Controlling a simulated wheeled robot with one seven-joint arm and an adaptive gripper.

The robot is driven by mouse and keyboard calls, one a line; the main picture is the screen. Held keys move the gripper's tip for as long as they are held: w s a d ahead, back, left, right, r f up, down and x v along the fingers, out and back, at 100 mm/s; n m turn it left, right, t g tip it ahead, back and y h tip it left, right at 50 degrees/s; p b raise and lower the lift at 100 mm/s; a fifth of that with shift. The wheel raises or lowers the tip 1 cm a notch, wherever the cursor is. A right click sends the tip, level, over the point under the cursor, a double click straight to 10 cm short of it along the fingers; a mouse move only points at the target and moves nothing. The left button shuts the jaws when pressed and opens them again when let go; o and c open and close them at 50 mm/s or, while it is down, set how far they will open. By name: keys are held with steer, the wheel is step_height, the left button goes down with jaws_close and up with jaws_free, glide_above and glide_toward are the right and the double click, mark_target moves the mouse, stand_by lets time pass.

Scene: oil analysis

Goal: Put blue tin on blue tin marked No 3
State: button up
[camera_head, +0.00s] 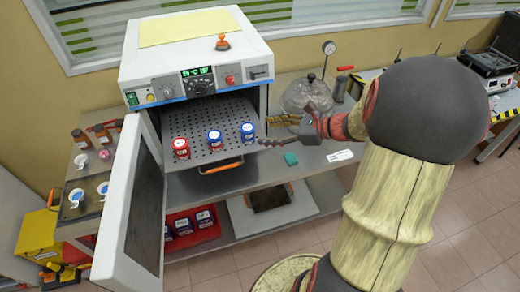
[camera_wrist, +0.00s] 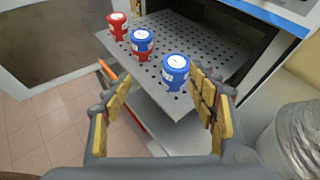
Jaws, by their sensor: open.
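A blue tin with a white lid label (camera_head: 247,132) stands upright on the perforated rack of the open oven, at the right end of a row; it also shows in the wrist view (camera_wrist: 175,72). Beside it is a second blue tin (camera_head: 214,138), with red at its lower part in the wrist view (camera_wrist: 142,42). A red tin (camera_head: 181,147) stands at the left end. I cannot read the numbers on the labels. My gripper (camera_head: 277,132) is open and empty at the rack's right side. In the wrist view its fingers are spread below and beside the nearest blue tin, apart from it.
The oven (camera_head: 195,50) has its door (camera_head: 130,200) swung open at left. The perforated rack (camera_head: 210,115) is pulled out. A red crate (camera_head: 190,240) with several blue tins is on the lower shelf. A glass vessel (camera_head: 307,95) stands right of the oven.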

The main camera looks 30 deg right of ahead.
steer(key=s+a+r+n+g, duration=0.2)
steer(key=s+a+n+g, duration=0.15)
steer(key=a+n, duration=0.4)
steer(key=s+a+r+n+g, duration=0.1)
steer(key=s+a+n+g, duration=0.3)
steer(key=a, duration=0.6)
steer(key=s+a+r+n+t+h, duration=0.1)
steer(key=s+r+n+h, duration=0.1)
steer(key=s+n, duration=0.3)
steer(key=s+r+n+t+h, duration=0.1)
steer(key=s+r+n+h, duration=0.2)
steer(key=n, duration=0.9)
steer(key=shift+s+a+r+h, duration=0.3)
steer(key=shift+s+a+h, duration=0.05)
steer(key=shift+s+h, duration=0.7)
